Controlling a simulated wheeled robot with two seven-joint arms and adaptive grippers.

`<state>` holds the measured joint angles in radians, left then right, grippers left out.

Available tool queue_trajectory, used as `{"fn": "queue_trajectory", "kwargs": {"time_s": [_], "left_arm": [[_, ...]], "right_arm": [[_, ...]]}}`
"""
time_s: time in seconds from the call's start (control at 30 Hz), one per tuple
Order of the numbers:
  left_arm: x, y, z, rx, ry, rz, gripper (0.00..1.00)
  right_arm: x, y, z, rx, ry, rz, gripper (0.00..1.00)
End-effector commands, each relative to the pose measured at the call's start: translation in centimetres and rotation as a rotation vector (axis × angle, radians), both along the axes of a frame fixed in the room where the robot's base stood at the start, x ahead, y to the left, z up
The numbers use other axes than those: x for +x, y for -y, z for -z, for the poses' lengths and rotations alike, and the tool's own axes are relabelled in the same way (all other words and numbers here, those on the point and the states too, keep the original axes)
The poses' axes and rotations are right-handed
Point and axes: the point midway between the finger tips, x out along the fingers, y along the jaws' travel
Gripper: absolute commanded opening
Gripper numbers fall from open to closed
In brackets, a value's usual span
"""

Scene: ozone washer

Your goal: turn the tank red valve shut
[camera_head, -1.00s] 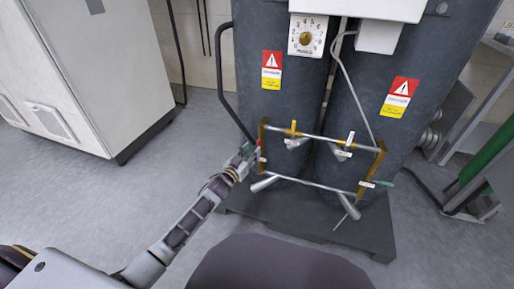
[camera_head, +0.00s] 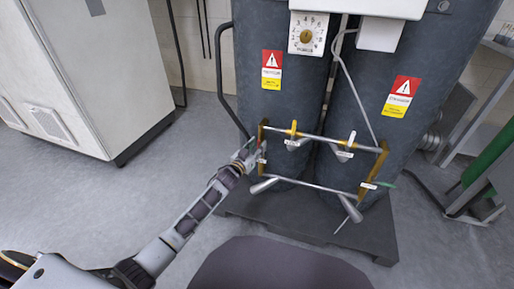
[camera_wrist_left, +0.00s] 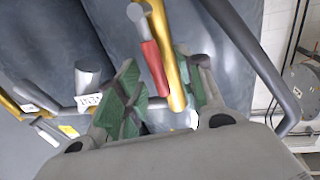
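The red valve handle (camera_wrist_left: 151,58) lies along a gold vertical pipe (camera_wrist_left: 172,55) in the left wrist view. My left gripper (camera_wrist_left: 163,98) has its green-padded fingers apart, one on each side of the handle and pipe. I cannot tell whether either pad touches them. In the head view my left gripper (camera_head: 249,154) is at the left end of the pipe frame (camera_head: 320,187) on the front of the dark tanks (camera_head: 275,105). The red handle is mostly hidden there by the gripper. My right gripper is not in view.
A dark bent pipe (camera_head: 227,85) runs close to the gripper on the left tank's side. Other valves, with yellow (camera_head: 294,128) and white (camera_head: 351,138) handles, sit on the frame. A pale cabinet (camera_head: 95,70) stands at left, with clear floor (camera_head: 160,190) before it.

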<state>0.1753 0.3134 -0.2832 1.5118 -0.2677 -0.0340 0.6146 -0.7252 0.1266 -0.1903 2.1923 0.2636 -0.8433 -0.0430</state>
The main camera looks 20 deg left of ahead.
Motion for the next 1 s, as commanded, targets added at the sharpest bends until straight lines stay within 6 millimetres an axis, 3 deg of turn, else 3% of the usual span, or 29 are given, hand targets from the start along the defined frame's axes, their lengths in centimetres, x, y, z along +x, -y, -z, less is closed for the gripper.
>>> {"fn": "queue_trajectory", "kwargs": {"time_s": [0.13,0.4,1.0], "left_arm": [[0.00,0.01,-0.01,0.000,0.000,0.000,0.35],[-0.01,0.02,-0.01,0.000,0.000,0.000,0.00],[-0.03,-0.23,-0.08,-0.048,-0.001,0.001,0.00]], "right_arm": [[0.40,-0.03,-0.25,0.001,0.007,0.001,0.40],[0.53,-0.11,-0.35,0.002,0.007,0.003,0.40],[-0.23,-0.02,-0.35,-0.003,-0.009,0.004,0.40]]}}
